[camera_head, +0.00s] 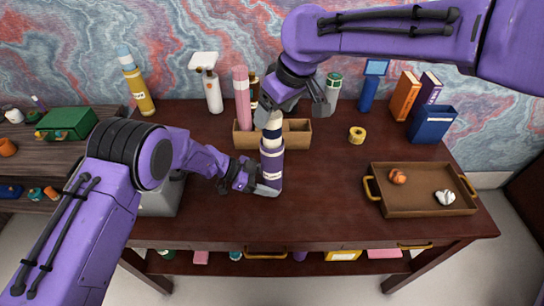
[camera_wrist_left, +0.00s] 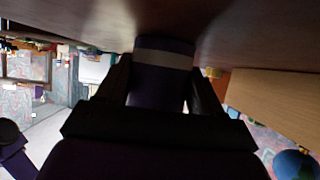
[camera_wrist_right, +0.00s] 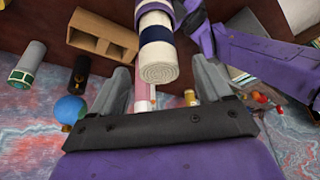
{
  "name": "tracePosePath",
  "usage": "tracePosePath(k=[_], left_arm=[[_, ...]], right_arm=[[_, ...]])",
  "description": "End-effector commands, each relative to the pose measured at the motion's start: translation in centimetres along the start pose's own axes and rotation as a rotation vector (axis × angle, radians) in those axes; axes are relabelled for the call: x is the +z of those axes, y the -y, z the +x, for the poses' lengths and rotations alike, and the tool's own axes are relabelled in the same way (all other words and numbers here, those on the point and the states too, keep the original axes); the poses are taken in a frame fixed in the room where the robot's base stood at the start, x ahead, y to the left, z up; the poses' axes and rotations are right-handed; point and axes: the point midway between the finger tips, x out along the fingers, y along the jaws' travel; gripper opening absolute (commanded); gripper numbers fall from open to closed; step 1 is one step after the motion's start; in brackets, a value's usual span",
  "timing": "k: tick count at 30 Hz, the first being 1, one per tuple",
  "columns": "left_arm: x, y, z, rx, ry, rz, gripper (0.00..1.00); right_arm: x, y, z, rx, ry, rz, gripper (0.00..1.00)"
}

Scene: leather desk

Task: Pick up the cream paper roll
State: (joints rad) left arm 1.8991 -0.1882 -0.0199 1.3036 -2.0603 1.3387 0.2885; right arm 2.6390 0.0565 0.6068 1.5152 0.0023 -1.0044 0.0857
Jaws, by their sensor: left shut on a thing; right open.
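The cream paper roll (camera_head: 273,122) stands upright near the table's middle and has a dark navy band. In the right wrist view its spiral end (camera_wrist_right: 158,73) faces the camera. Directly below it, in line, is a purple cylinder (camera_head: 271,165) with pale bands; whether the two are joined I cannot tell. My left gripper (camera_head: 268,187) is shut on the purple cylinder near the tabletop, and the cylinder (camera_wrist_left: 160,82) shows between its fingers. My right gripper (camera_head: 293,112) is open over the roll's top, its fingers apart on either side and not visibly touching it.
A wooden compartment box (camera_head: 297,132) stands just behind, with a pink roll (camera_head: 242,98) at its left. A yellow tape ring (camera_head: 357,134) and brown tray (camera_head: 415,208) lie right. Bottles and books line the back. The table between roll and tray is clear.

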Motion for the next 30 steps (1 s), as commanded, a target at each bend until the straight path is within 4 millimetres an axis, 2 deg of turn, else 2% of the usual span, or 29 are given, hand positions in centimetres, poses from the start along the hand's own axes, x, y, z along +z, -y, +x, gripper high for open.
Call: tracePosePath(k=[10,18,25,26,30], left_arm=[[0.1,0.0,0.0,0.0,0.002,0.0,0.5],[0.1,0.0,0.0,0.0,0.002,0.0,0.5],[0.1,0.0,0.0,0.0,0.002,0.0,0.5],[0.1,0.0,0.0,0.0,0.002,0.0,0.5],[0.1,0.0,0.0,0.0,0.002,0.0,0.5]], right_arm=[[0.3,-0.1,5.3,-0.001,0.001,0.0,0.78],[0.2,-0.2,5.8,0.001,-0.002,0.001,0.78],[0.2,-0.2,5.8,0.001,-0.001,0.0,0.03],[0.2,-0.2,5.8,0.001,-0.002,0.001,0.0],[0.2,-0.2,5.8,0.001,-0.002,0.001,0.0]])
